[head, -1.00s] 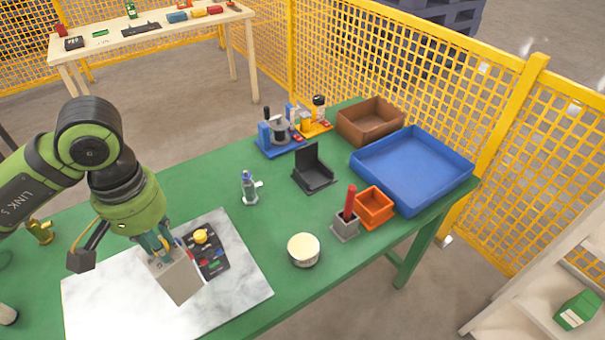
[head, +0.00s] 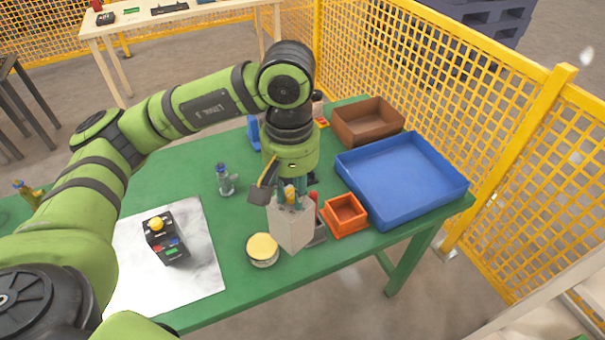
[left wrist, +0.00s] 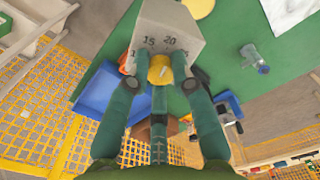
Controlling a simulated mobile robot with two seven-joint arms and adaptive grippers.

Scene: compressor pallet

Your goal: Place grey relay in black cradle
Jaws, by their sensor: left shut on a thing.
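The grey relay (head: 291,228) is a light grey block with a yellow knob on top. My left gripper (head: 289,196) is shut on it, pointing down, and holds it over the front right part of the green table. In the left wrist view the relay (left wrist: 165,32) shows printed numbers, and the fingertips sit either side of its yellow knob. The black cradle (head: 313,179) is almost wholly hidden behind my left gripper in the head view; only a dark sliver shows. My right gripper is not in view.
Close to the relay are a grey holder (head: 319,233), an orange bin (head: 345,228) and a round yellow-topped tin (head: 262,252). A blue tray (head: 400,178) and brown bin (head: 368,121) stand right. A black control box (head: 166,238) lies on the marble slab (head: 206,270).

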